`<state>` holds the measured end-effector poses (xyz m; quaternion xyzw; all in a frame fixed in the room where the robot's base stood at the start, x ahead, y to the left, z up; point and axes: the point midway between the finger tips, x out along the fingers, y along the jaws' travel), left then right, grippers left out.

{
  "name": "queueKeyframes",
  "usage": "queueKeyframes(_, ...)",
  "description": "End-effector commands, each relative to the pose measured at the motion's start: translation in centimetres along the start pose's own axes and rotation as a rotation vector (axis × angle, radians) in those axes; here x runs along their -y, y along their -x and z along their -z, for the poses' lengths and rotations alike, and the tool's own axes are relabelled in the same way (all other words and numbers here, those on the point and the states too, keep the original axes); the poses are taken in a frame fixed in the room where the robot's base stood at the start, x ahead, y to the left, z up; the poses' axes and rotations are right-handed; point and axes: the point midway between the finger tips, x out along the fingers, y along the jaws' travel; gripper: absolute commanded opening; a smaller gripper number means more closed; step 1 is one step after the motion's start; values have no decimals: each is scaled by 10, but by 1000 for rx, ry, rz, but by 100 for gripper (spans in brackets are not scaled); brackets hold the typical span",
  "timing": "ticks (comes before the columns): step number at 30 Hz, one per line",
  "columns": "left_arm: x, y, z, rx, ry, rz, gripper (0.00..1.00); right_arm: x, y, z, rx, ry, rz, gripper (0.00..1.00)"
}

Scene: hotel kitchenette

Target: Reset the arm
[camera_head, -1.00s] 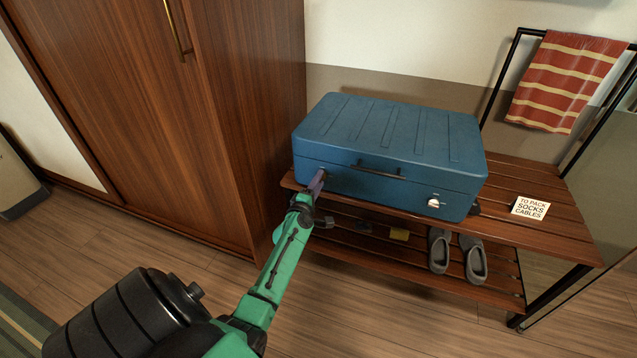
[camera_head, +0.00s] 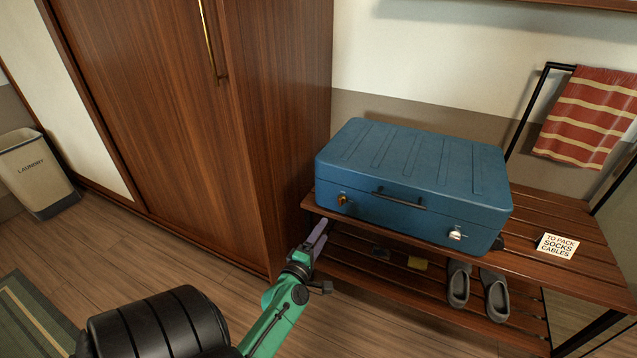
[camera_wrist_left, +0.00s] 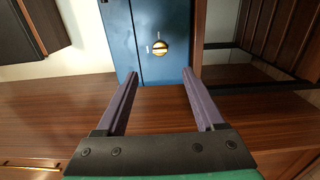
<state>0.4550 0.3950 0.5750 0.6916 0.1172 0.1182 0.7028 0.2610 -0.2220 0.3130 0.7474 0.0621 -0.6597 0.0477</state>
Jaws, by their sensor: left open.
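My left gripper (camera_head: 314,241) is open and empty, in front of the rack's left end and below the suitcase's left latch. In the left wrist view its two purple fingers (camera_wrist_left: 158,84) are spread apart, with nothing between them. The closed blue suitcase (camera_head: 412,180) lies on the wooden rack, and its side also shows in the wrist view (camera_wrist_left: 150,22). A brass latch (camera_head: 342,199) is on its left front and a silver-looking latch (camera_head: 455,235) on its right front. My right gripper is in neither view.
A wardrobe (camera_head: 170,120) stands left, with a laundry bin (camera_head: 38,172) beyond. A striped towel (camera_head: 590,117) hangs right.

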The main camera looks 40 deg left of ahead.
Motion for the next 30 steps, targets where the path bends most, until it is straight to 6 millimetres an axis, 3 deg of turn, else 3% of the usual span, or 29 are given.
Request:
queueKeyframes(5,1,20,0,0,1,0,70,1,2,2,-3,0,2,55)
queueKeyframes(20,0,20,0,0,0,-1,70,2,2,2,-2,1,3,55)
queueKeyframes(23,7,21,-8,30,-32,23,70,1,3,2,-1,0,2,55)
queueKeyframes(26,39,27,-42,169,-190,124,70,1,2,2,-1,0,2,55)
queueKeyframes(30,121,67,-105,528,-596,354,70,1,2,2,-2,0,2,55)
